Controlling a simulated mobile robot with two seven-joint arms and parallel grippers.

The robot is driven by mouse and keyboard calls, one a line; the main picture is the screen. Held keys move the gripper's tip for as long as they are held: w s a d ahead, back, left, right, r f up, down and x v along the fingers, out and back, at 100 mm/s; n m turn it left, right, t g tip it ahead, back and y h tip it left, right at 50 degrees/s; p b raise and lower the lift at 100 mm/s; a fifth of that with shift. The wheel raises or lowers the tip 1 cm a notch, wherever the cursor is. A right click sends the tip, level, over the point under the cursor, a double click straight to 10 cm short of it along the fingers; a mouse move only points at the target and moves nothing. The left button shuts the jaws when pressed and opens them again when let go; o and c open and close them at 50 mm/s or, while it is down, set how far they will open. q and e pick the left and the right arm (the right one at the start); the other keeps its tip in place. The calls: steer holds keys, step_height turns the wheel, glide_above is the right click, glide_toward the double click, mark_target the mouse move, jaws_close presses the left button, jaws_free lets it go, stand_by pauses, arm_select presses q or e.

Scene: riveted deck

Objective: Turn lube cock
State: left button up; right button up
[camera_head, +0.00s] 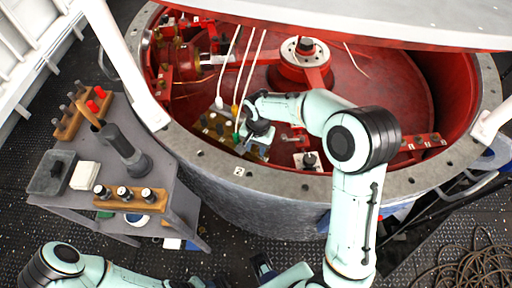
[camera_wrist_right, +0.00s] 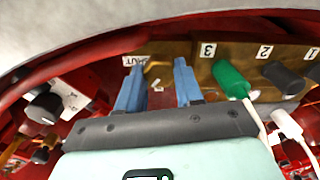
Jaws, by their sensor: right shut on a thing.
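My right gripper (camera_head: 258,130) reaches down inside the near left of the red drum, at a brass block (camera_head: 214,124). In the right wrist view its two blue fingers (camera_wrist_right: 160,88) stand a little apart at the brass block (camera_wrist_right: 215,82). They are shut on what seems to be the lube cock, mostly hidden between and beyond them. A "SHUT" label (camera_wrist_right: 137,61) is just above the left finger. The cock's angle cannot be made out. My left arm lies along the bottom edge of the head view; its jaws cannot be made out clearly.
A green plug (camera_wrist_right: 230,80) at label 3 sits close right of the fingers, with a dark plug (camera_wrist_right: 284,79) beyond and a loose white plug (camera_wrist_right: 286,123). A black knob (camera_wrist_right: 44,104) is at left. The drum's bolted rim (camera_head: 285,184) surrounds the arm. A grey tool table (camera_head: 172,172) stands left.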

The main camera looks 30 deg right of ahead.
mark_target(257, 151)
steer(key=m, duration=0.5)
steer(key=shift+m, duration=0.3)
steer(key=m, duration=0.5)
steer(key=shift+m, duration=0.3)
steer(key=shift+p, duration=0.3)
steer(key=o, duration=1)
steer(key=shift+o, duration=0.2)
steer(key=shift+s, duration=0.1)
steer(key=shift+r, duration=0.1)
step_height(257, 151, up, 13)
steer(key=p, duration=0.1)
steer(key=shift+s+r+p, duration=0.15)
steer(key=shift+s+p, duration=0.1)
steer(key=shift+p, duration=0.05)
